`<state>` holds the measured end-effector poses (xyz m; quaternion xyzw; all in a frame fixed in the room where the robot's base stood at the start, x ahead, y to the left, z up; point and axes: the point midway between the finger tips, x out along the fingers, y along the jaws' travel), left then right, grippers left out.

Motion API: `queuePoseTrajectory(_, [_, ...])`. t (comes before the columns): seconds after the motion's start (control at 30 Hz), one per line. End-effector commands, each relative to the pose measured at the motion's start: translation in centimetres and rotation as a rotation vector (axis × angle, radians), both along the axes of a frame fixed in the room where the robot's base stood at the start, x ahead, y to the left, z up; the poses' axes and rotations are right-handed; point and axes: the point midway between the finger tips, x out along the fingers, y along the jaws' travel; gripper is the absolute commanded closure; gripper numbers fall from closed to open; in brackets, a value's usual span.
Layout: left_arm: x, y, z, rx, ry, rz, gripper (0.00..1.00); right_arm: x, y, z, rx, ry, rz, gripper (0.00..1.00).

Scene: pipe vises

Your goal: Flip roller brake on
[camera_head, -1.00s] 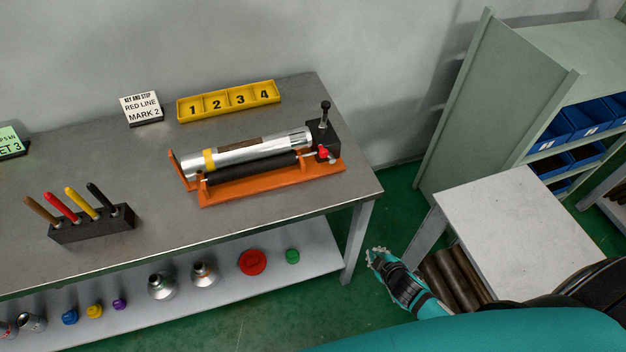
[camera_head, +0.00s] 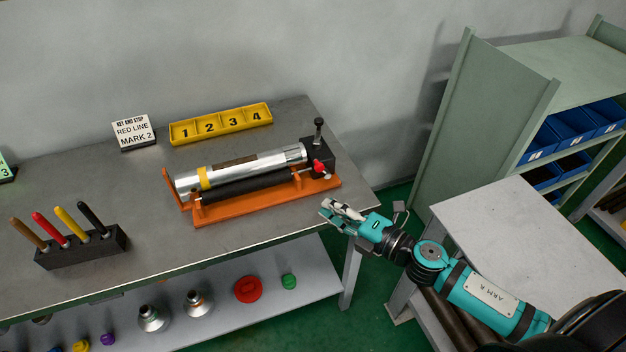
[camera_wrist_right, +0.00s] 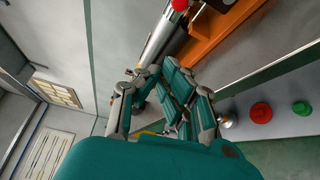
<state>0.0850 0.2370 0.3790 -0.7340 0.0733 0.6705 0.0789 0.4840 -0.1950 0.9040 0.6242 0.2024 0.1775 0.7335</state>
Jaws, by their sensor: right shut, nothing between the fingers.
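The roller stand has an orange base (camera_head: 240,205) and lies on the grey bench. A silver pipe (camera_head: 255,166) with a yellow band rests on its black roller (camera_head: 250,185). At its right end are a black block (camera_head: 319,153) with an upright black-knobbed lever (camera_head: 318,128) and a small red-knobbed lever (camera_head: 318,166). The red knob (camera_wrist_right: 180,5) also shows at the top of the right wrist view. My right gripper (camera_head: 327,207) is shut and empty, just right of and in front of the stand's right end, near the bench edge, apart from the levers. My left gripper is not in view.
A yellow numbered tray (camera_head: 221,124) and a sign (camera_head: 134,131) stand at the back. A black holder (camera_head: 83,250) with several coloured markers is at left. A white-topped table (camera_head: 530,235) stands at right. The bench's front middle is clear.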

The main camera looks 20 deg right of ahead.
Motion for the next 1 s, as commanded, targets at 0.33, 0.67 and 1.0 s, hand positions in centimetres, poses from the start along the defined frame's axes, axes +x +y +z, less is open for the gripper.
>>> queuePoseTrajectory(0.33, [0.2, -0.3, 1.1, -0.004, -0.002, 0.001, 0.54, 2.4, 1.3, 0.2, 0.003, -0.002, -0.003, 1.00])
queuePoseTrajectory(0.67, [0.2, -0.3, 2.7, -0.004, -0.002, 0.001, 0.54, 8.4, 4.9, -0.4, 0.004, 0.000, -0.005, 1.00])
queuePoseTrajectory(1.0, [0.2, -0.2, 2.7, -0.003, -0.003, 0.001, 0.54, 9.4, 1.5, -0.2, 0.002, 0.002, -0.004, 1.00])
